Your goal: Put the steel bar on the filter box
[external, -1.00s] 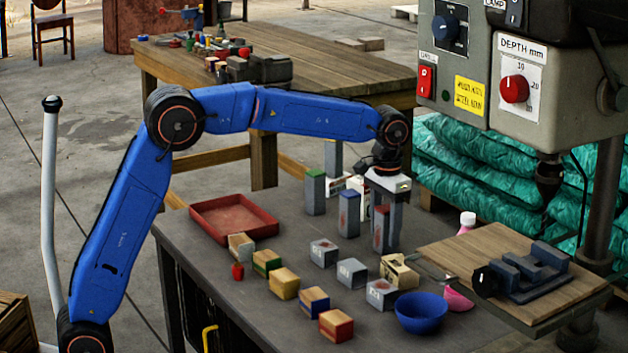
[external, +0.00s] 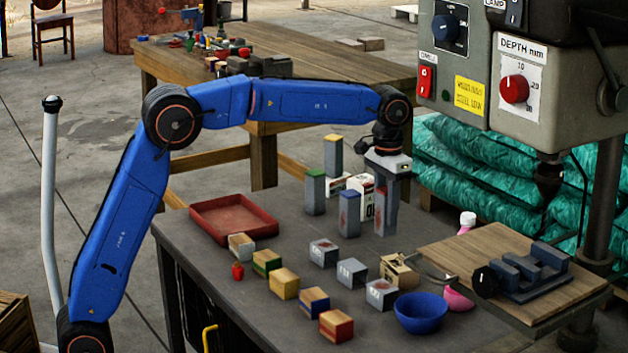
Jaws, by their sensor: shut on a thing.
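My gripper (external: 388,192) points down and is shut on an upright grey steel bar (external: 382,213) with a rusty patch; its fingers partly hide the bar. The bar appears raised off the dark bench. A white box with red and dark print (external: 367,197), likely the filter box, stands just behind and left of the bar, partly hidden. Another white and red box (external: 337,184) lies beside it. Other upright grey bars stand close by: one blue-topped with a rusty patch (external: 349,213), one green-topped (external: 315,193) and one yellow-topped (external: 333,157).
Several coloured blocks (external: 285,285), grey blocks (external: 351,272), a cream printed box (external: 395,270) and a blue bowl (external: 421,313) occupy the bench front. A red tray (external: 262,225) is at left. The drill press table (external: 470,250) with its vise (external: 530,270) bounds the right.

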